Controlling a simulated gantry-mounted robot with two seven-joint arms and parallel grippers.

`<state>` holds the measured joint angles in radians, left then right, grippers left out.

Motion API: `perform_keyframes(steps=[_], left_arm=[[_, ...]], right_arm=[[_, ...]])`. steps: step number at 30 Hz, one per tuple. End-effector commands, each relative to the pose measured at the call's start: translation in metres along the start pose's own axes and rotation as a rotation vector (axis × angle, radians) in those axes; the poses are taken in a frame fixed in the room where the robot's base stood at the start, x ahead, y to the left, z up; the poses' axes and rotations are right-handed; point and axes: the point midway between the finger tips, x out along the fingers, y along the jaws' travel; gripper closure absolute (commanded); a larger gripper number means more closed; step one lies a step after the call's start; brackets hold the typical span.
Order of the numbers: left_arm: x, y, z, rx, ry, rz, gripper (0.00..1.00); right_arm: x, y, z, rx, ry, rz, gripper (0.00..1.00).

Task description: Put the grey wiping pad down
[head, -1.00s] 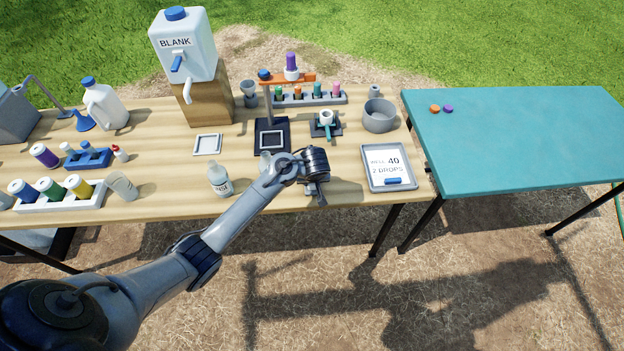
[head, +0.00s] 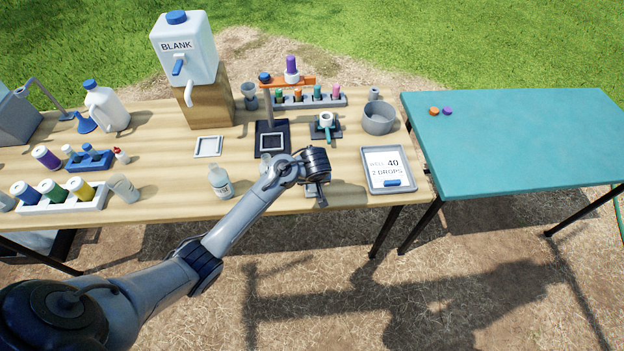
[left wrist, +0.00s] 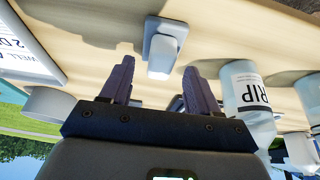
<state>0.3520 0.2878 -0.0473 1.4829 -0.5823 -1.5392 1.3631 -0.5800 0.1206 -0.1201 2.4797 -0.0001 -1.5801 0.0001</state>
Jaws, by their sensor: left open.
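My left gripper (head: 317,195) is low over the front edge of the wooden table, left of the well-label tray. In the left wrist view its two dark fingers (left wrist: 158,66) are apart, with nothing held between them. A small pale grey block, which looks like the wiping pad (left wrist: 163,48), lies on the table just beyond the fingertips. In the head view the gripper and wrist hide most of the pad, so I cannot make it out clearly there. My right gripper is in neither view.
A labelled dropper bottle (head: 220,181) stands left of my gripper and close beside it in the left wrist view (left wrist: 248,95). The tray (head: 372,184) marked 40 and 2 drops lies to the right. A dark stand base (head: 262,128) is behind. The teal table (head: 520,140) is mostly clear.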

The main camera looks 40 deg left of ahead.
Motion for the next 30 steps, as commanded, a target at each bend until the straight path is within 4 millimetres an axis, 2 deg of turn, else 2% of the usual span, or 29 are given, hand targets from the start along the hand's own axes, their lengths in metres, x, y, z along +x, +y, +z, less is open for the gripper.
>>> perform_keyframes(steps=[1,3,12,18,22,26,30], left_arm=[[-0.013,0.001,-0.001,-0.002,0.0,0.003,0.39],[-0.026,0.001,-0.001,-0.001,-0.001,0.003,0.39],[-0.076,0.0,0.0,0.0,-0.001,0.001,0.39],[-0.093,0.0,0.0,0.0,-0.001,0.0,0.39],[-0.096,-0.002,0.006,0.017,-0.003,0.002,0.39],[-0.092,-0.01,0.033,0.1,-0.016,0.016,0.39],[-0.091,-0.027,0.088,0.276,-0.039,0.057,0.39]], right_arm=[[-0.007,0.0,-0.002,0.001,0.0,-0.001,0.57],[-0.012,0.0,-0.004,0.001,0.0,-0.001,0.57],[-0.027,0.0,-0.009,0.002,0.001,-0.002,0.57],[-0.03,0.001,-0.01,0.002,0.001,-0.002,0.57],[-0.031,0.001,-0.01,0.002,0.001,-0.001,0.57],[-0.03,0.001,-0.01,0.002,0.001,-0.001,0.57],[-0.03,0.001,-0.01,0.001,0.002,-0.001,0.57]])
